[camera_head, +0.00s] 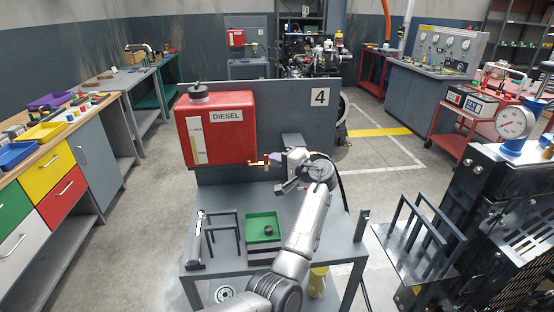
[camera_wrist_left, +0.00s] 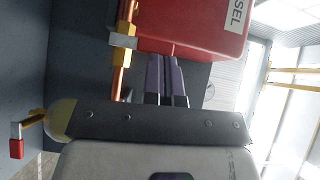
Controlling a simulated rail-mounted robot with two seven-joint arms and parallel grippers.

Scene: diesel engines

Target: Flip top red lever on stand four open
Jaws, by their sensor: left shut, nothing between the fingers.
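The stand's panel with the number 4 plate (camera_head: 319,97) carries a red DIESEL tank (camera_head: 216,130), which also fills the top of the left wrist view (camera_wrist_left: 195,25). A brass and copper fuel pipe (camera_head: 257,163) leaves the tank's lower right; it also shows in the left wrist view (camera_wrist_left: 118,72). A small red lever end (camera_wrist_left: 16,148) on a yellow fitting shows at the left of the wrist view. I cannot tell its exact angle.
The stand's grey table (camera_head: 215,258) holds a green tray (camera_head: 263,228) and a metal tool (camera_head: 199,240). A black engine unit with a gauge (camera_head: 515,122) stands at the right. A workbench with coloured drawers (camera_head: 58,170) lines the left, with open floor between.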

